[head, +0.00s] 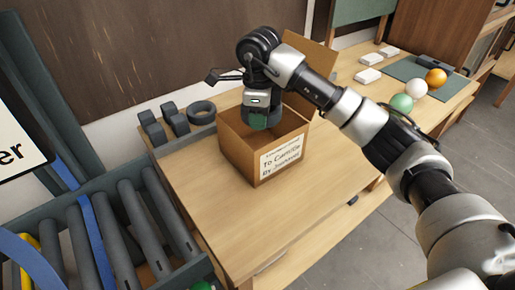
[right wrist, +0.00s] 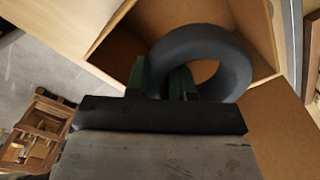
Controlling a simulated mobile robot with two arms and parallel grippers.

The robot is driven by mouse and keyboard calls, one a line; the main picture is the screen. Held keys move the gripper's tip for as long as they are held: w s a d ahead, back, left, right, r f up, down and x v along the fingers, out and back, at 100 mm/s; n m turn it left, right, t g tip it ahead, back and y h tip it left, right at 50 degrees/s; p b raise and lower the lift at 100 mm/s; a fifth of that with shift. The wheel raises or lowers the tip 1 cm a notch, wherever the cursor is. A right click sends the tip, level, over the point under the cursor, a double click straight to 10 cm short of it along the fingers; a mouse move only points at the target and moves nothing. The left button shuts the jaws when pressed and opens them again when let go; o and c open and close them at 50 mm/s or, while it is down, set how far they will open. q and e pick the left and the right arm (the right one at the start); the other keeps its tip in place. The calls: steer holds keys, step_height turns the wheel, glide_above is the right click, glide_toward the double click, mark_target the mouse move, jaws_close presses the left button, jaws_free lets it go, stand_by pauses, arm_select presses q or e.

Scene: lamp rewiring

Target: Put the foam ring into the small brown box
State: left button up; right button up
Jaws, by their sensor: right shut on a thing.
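The small brown box (head: 237,155) stands open on the wooden table, with a white handwritten label on its front and one flap raised at the back. My right gripper (head: 262,120) points down into the box's opening. In the right wrist view its green fingers (right wrist: 160,80) are shut on the rim of a dark grey foam ring (right wrist: 226,50). The ring hangs within the box opening, and the brown inner walls show around it. I cannot tell whether it touches the bottom. In the head view the gripper and box wall mostly hide it. My left gripper is not in view.
Another dark ring (head: 201,112) and several dark foam pieces (head: 172,120) lie left of the box. A roller conveyor (head: 130,225) runs along the left. Orange, white and green balls and a grey mat (head: 452,84) are at the far right. The table front is mostly clear.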

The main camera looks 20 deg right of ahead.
step_height(320, 180, down, 6)
steer(key=shift+s+r+p, duration=0.15)
steer(key=shift+r+p, duration=0.1)
steer(key=shift+p, duration=0.15)
step_height(320, 180, down, 4)
steer(key=shift+f, duration=0.1)
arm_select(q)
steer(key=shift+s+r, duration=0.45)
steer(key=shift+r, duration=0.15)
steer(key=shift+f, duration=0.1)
arm_select(e)
steer(key=shift+f, duration=0.1)
steer(key=shift+f+b, duration=0.3)
steer(key=shift+f, duration=0.2)
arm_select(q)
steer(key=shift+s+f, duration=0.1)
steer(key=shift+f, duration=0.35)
arm_select(e)
steer(key=o, duration=0.9)
steer(key=shift+r+p, duration=0.3)
steer(key=shift+r, duration=0.05)
arm_select(q)
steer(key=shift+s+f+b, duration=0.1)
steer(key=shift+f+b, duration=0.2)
steer(key=shift+b, duration=0.3)
arm_select(e)
step_height(320, 180, up, 13)
steer(key=shift+f, duration=0.2)
